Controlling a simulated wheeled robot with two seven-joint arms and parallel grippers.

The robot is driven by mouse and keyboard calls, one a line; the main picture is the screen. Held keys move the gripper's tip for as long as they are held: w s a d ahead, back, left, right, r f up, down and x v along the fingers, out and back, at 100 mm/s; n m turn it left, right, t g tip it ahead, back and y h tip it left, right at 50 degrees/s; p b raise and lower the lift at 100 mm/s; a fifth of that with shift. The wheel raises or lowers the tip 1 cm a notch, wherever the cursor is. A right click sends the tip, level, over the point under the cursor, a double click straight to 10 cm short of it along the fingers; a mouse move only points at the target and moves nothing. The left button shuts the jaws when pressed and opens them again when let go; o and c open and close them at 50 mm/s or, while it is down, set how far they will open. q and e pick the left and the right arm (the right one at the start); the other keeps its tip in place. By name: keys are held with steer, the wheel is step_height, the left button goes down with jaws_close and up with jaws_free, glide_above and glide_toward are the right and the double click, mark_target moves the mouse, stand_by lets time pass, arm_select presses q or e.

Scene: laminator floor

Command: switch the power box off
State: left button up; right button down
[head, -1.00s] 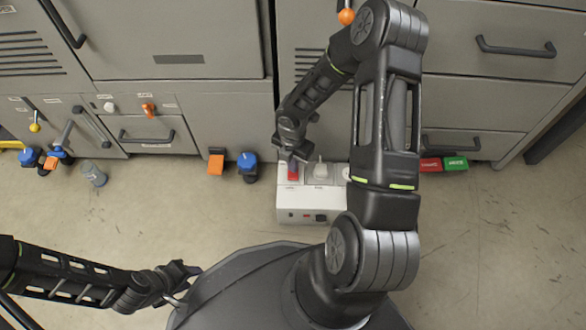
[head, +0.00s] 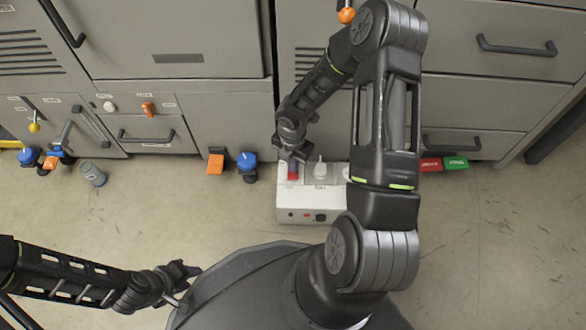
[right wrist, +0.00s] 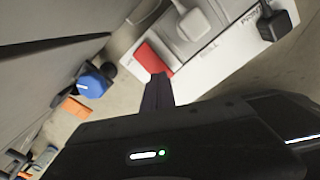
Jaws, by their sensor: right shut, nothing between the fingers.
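The white power box (head: 305,204) stands on the floor in front of the grey cabinets. It also shows in the right wrist view (right wrist: 225,55). On its top are a red rocker switch (head: 293,172) at the left and a white plug (head: 320,168) beside it. In the right wrist view the red switch (right wrist: 153,58) lies just beyond my fingertips. My right gripper (head: 293,158) is shut and empty, its tips at the red switch; I cannot tell whether they touch it. My left gripper (head: 190,270) is low at the left, away from the box; its jaws are too small to read.
A blue knob (head: 247,160) and an orange pedal (head: 216,164) stand left of the box. Red and green blocks (head: 443,164) lie to its right. A grey cup (head: 94,175) is on the floor at left. Open floor surrounds the box's front.

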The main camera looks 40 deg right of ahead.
steer(key=shift+f+b, duration=0.9)
steer(key=shift+f, duration=0.4)
stand_by(0.4)
steer(key=shift+r+p, duration=0.4)
step_height(320, 180, up, 2)
steer(key=shift+r+p, duration=0.15)
steer(key=shift+p, duration=0.95)
step_height(320, 180, up, 4)
steer(key=p, duration=0.3)
steer(key=shift+p, duration=0.4)
